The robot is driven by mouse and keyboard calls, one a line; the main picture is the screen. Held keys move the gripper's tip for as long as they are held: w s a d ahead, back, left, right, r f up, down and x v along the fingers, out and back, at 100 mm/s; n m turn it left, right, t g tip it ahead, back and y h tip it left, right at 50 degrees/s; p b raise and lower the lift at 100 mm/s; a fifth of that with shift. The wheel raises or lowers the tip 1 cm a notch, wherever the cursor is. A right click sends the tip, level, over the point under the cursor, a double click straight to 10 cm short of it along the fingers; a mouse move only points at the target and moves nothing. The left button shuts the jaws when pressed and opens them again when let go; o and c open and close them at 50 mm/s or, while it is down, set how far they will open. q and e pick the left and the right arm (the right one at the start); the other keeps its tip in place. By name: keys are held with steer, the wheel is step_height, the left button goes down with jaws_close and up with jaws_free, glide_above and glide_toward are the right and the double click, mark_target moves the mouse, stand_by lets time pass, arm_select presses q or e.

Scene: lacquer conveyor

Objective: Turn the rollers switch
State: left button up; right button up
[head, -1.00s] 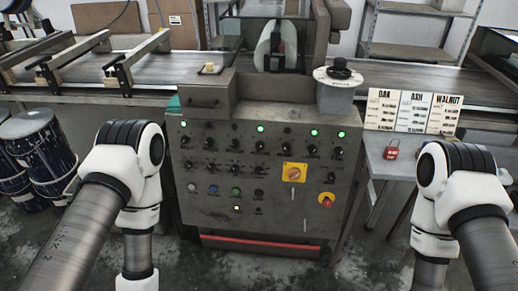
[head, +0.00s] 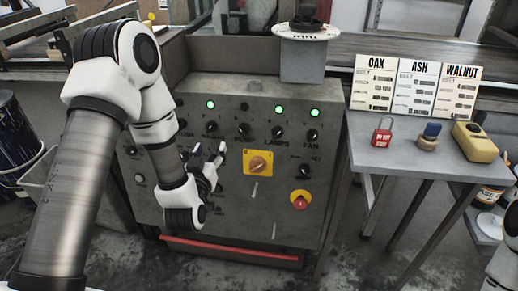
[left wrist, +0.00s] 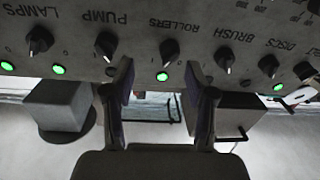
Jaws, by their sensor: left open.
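The control panel (head: 228,200) stands in front of me with rows of black knobs. The rollers switch (head: 211,127) is a black knob under a lit green lamp (head: 210,104). In the upside-down left wrist view the rollers switch (left wrist: 169,50) lies between the lines of my two fingers, beside its label, with its lamp lit. My left gripper (head: 207,150) is open and empty, its tips just below that knob in the head view. I cannot tell whether they touch the panel. My right gripper is out of view; only part of my right arm shows at the lower right edge.
The pump knob (left wrist: 107,45) and brush knob (left wrist: 224,57) sit close on either side. A yellow plate with an orange rotary switch (head: 258,163) and a red-yellow knob (head: 300,200) are lower right. A side table (head: 400,155) holds a red padlock (head: 382,132) and signs.

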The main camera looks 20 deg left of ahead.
mark_target(209, 132)
arm_select(q)
steer(key=shift+n, duration=0.3)
steer(key=w+a, duration=0.1)
steer(key=w, duration=0.1)
steer(key=w+a, duration=0.1)
steer(key=w, duration=0.1)
steer(key=w+a+r, duration=0.1)
steer(key=w, duration=0.1)
steer(key=shift+a, duration=0.35)
jaws_close()
